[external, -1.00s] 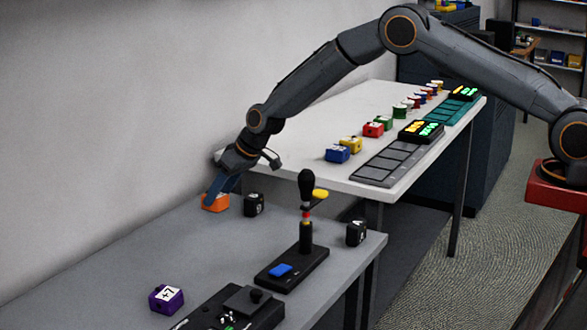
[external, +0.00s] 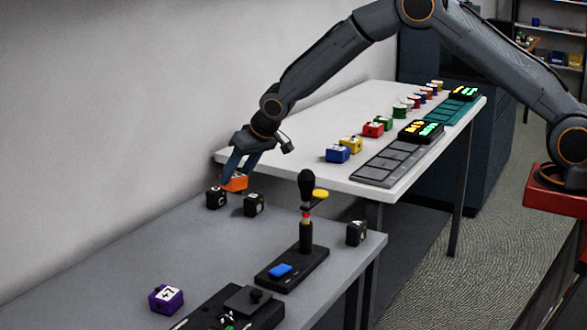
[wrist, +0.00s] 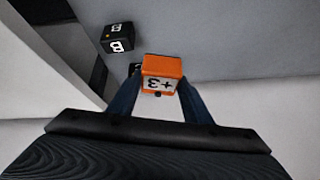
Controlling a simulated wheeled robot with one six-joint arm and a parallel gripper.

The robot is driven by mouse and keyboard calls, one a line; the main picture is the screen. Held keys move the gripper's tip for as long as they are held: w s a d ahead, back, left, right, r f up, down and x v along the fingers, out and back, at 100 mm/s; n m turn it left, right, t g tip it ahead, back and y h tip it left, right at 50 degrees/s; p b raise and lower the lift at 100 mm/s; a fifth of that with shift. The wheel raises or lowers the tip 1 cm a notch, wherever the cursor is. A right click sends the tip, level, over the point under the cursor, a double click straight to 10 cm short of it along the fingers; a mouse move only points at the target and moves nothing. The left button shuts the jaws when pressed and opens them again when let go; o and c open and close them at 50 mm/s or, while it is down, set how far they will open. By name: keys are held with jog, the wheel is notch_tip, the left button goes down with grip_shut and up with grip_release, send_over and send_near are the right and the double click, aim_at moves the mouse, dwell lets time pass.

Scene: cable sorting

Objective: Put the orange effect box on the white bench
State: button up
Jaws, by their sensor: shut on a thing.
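The orange effect box (external: 235,183) is held in my gripper (external: 231,178), lifted above the grey bench. In the wrist view the orange box (wrist: 162,67) sits between the two blue fingers of my gripper (wrist: 160,95), with "+3" on its white label. The white bench (external: 300,125) stands behind and to the right of the grey bench. The near left end of the white bench is close to the box in the external view; the box is not resting on it.
Black boxes marked C (external: 216,198) and B (external: 254,205) stand on the grey bench (external: 120,250) below my gripper. A black lever stand (external: 306,235) is to the right.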

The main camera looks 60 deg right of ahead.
jog(key=s+d+r+m+g+h, duration=0.2)
jog(key=s+d+r+m, duration=0.25)
jog(key=d, duration=0.25)
jog(key=s+d+r+m+g+h, duration=0.2)
jog(key=s+d+r+m, duration=0.1)
jog(key=s+d+m, duration=0.4)
jog(key=s+d+r+m+g+h, duration=0.2)
jog(key=d+r+m, duration=0.15)
jog(key=d, duration=0.45)
jog(key=shift+m, duration=0.3)
notch_tip(320, 180, down, 10)
jog(key=p, duration=0.4)
jog(key=shift+d+r, duration=0.1)
jog(key=shift+f, duration=0.3)
jog(key=shift+f, duration=0.15)
jog(key=o, duration=1.4)
jog(key=shift+r, duration=0.2)
